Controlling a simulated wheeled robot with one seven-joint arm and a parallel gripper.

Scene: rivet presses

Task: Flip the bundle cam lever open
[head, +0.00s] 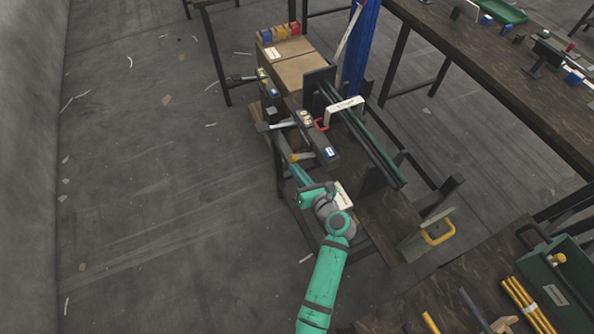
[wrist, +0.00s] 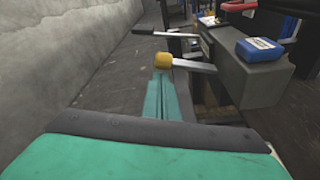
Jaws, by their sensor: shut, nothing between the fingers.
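A short grey lever with a yellow knob (wrist: 163,60) sticks out to the left from a dark block (wrist: 245,82) in the wrist view. It looks like the cam lever, but I cannot read a label that confirms this. In the head view its yellow end (head: 294,158) shows beside the dark block. My gripper (head: 297,169) is shut and empty, just below the lever. In the wrist view the closed teal fingers (wrist: 160,80) point at the knob, with their tips close under it. I cannot tell whether they touch it.
Two more levers with dark grips, a nearer one (head: 264,127) and a farther one (head: 235,79), stick out left along the bench. A blue labelled block (wrist: 259,49) sits on the dark block. Floor at left is open.

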